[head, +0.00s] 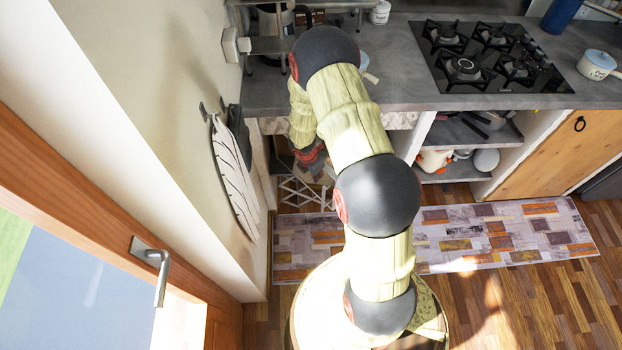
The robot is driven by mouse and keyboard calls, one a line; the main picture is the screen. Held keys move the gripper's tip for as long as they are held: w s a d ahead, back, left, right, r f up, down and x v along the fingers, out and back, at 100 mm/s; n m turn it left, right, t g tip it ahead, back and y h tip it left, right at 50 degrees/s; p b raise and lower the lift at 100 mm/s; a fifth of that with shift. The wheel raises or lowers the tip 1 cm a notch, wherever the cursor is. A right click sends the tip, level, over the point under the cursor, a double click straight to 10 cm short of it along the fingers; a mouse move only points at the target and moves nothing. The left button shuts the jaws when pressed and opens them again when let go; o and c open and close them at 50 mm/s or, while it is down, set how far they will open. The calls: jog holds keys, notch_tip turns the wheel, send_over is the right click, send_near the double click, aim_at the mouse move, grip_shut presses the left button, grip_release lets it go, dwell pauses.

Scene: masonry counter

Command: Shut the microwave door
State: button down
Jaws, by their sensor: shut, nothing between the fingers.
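I cannot make out a microwave or its door in the head view. My arm rises through the middle of the picture, bends at the counter's edge and comes back down on its left side. My gripper (318,172) is small and partly hidden behind my arm, low in front of the open space under the counter's left end. It is shut and holds nothing. Whether it touches anything there cannot be told.
A grey counter (395,80) carries a black gas hob (490,57) and a white pot (597,65). A white folding rack (304,193) stands under its left end. Leaf-shaped boards (232,175) hang on the left wall. A patterned rug (500,238) covers the floor.

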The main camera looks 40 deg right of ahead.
jog(key=shift+d, duration=0.6)
